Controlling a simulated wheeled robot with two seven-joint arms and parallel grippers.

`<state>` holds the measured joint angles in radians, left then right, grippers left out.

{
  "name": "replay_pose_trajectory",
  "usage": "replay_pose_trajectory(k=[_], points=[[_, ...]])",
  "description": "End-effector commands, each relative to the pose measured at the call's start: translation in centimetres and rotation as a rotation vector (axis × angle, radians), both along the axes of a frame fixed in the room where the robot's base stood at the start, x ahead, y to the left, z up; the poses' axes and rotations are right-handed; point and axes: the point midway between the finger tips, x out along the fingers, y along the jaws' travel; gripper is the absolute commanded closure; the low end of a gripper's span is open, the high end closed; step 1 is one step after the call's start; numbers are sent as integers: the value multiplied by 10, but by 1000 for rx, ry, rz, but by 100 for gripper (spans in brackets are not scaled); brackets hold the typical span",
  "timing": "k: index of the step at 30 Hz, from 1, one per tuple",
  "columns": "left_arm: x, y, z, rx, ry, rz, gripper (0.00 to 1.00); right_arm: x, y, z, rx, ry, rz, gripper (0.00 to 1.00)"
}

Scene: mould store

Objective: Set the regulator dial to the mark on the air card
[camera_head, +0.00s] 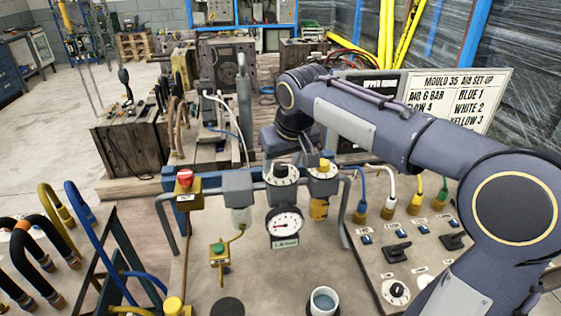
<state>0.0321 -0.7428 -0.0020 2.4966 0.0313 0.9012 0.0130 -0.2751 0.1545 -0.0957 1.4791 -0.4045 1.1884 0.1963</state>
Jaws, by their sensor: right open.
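The air card (455,95) is a board at the back right reading "MOULD 35 AIR SET-UP", "6 BAR", a partly hidden line ending in 4, and "BLUE 1, WHITE 2, YELLOW 3". A white-faced dial (283,174) sits on the pipe rail, above a round pressure gauge (286,222); its needle is too small to read. A second white-faced dial (323,171) with a yellow part stands to its right. My right gripper (308,158) is open, pointing down just behind and between the two dials; contact cannot be told. My left gripper is not in view.
A red button on a yellow box (185,180) stands left on the rail. A panel (385,262) with coloured hoses and black switches lies right, partly under my right arm. A white cup (323,302) stands at the front. A hose rack (60,250) is at left.

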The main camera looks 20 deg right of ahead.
Motion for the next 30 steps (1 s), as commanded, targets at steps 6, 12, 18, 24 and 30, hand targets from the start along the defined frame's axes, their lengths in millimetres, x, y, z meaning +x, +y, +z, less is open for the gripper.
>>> replay_pose_trajectory(k=[6, 12, 18, 24, 30], points=[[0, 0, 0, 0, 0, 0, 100, 3, 0, -8, 1, 0, 0, 46], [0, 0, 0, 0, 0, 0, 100, 3, 0, -8, 1, -1, 0, 50], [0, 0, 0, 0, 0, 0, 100, 3, 0, -8, 1, -1, 0, 76], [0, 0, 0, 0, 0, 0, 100, 3, 0, -8, 0, -1, -1, 90], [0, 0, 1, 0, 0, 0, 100, 3, 0, -8, 0, -1, -31, 91]])
